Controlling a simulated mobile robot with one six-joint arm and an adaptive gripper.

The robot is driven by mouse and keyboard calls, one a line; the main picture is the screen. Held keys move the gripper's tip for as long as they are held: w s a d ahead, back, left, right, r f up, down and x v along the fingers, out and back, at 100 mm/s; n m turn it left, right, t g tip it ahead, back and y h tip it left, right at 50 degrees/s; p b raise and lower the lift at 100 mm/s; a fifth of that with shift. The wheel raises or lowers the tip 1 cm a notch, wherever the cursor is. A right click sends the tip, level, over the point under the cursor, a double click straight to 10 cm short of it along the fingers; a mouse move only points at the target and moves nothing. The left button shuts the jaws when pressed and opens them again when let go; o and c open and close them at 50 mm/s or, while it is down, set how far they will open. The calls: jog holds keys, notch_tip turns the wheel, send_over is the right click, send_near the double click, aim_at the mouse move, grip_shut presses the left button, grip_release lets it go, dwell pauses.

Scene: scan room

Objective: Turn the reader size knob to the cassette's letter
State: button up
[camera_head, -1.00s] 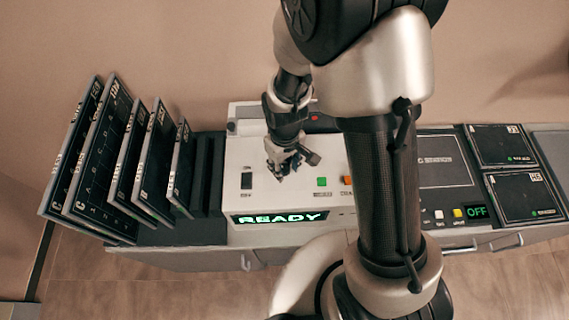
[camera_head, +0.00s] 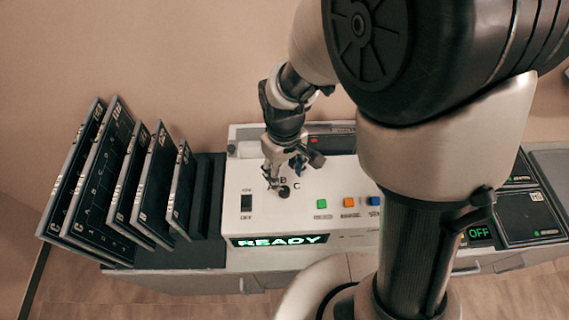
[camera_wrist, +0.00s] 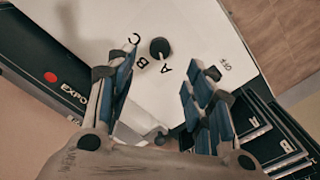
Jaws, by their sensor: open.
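The reader size knob (camera_head: 284,192) is a small black knob on top of the white reader (camera_head: 240,212). In the wrist view the knob (camera_wrist: 159,48) shows whole, ringed by the letters C, B and A; which letter it points to is hard to tell. My gripper (camera_head: 273,184) is open and empty, above and just beside the knob in the head view. In the wrist view the knob is beyond the fingertips of my gripper (camera_wrist: 160,78), apart from them. Dark cassettes (camera_head: 92,180) stand tilted in the rack at left; some letters show, including C and B.
The reader's display (camera_head: 280,241) reads READY. An ON/OFF switch (camera_head: 246,203) is left of the knob, and green (camera_head: 321,204), orange (camera_head: 348,202) and blue (camera_head: 374,201) buttons are to its right. My arm covers much of the right side.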

jog(key=shift+r, duration=1.65)
